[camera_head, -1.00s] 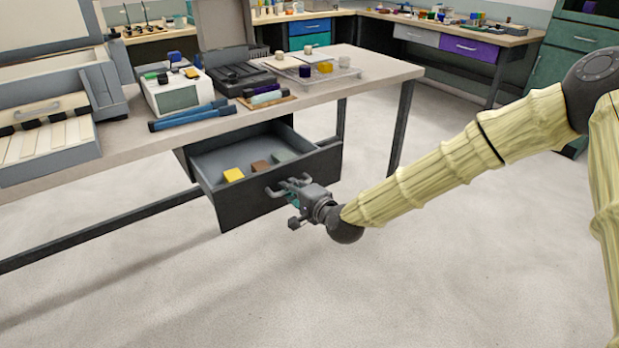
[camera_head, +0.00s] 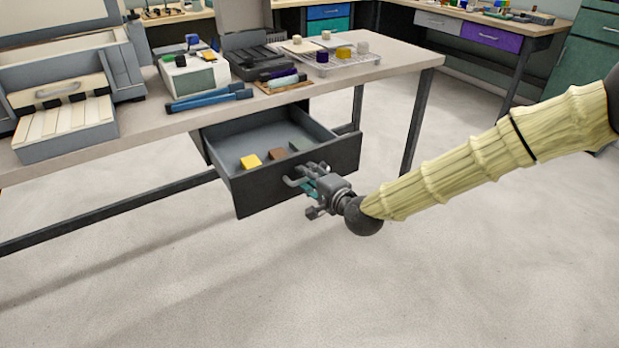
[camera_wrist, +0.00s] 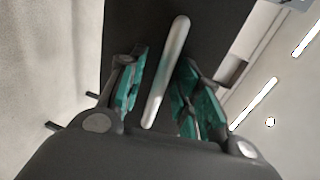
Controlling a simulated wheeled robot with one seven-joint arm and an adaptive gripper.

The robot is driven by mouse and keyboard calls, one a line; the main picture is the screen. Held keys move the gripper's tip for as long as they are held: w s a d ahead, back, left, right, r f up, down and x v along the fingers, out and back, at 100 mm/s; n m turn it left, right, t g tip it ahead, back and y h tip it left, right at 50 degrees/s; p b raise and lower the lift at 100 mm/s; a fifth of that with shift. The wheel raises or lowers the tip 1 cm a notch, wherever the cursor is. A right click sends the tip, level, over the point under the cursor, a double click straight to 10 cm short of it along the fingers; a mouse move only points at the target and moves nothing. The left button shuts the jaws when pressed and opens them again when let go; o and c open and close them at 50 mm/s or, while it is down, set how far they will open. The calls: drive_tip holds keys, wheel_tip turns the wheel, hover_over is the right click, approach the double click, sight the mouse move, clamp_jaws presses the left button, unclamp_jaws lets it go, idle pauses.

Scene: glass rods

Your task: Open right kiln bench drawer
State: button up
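The dark drawer (camera_head: 262,193) under the kiln bench (camera_head: 135,134) stands pulled out, its grey inside showing. In the wrist view, the handle (camera_wrist: 168,70) runs between the teal-padded fingers of my gripper (camera_wrist: 160,92). Gaps show on both sides of the bar, so the fingers look open around it, not clamped.
The bench top carries a kiln (camera_head: 68,115), a white device (camera_head: 192,75), blue rods (camera_head: 208,98) and a wire tray (camera_head: 345,65). A bench leg (camera_head: 417,120) stands right of the drawer. The floor in front is clear.

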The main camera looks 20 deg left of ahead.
drive_tip(key=v, duration=1.2)
idle(0.4)
